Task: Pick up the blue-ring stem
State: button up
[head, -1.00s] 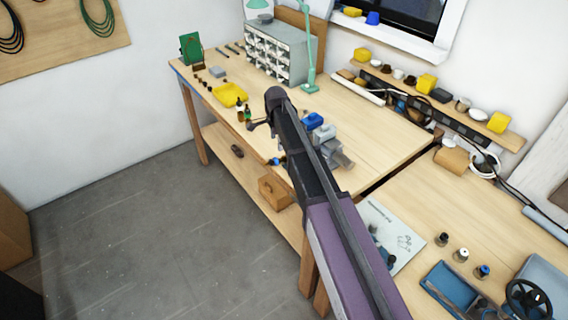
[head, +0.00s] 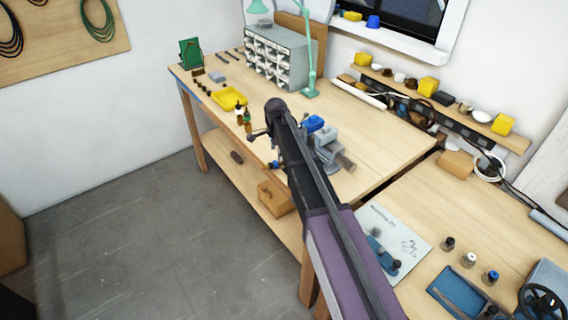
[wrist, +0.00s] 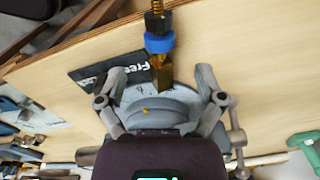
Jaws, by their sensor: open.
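The blue-ring stem (wrist: 159,43) shows in the wrist view at top centre. My gripper (wrist: 160,79) is open, with one grey finger on each side. The brass end lies in line with the gap between the fingers, and no finger is seen touching it. The stem's top is cut off by the frame. In the head view my arm hides most of the gripper. A small blue and dark piece by the bench's front edge, beside my arm, may be the stem.
A dark card with white lettering (wrist: 105,70) lies by the stem. A grey vise (head: 325,150) with blue parts stands right of my arm. Small bottles (head: 243,115) and a yellow tray (head: 229,98) are beyond it. A lamp (head: 311,75) stands farther back.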

aim_at(277, 162)
jog(key=shift+d+f+b, duration=0.1)
jog(key=shift+f+b, duration=2.5)
jog(key=shift+f, duration=0.05)
grip_shut()
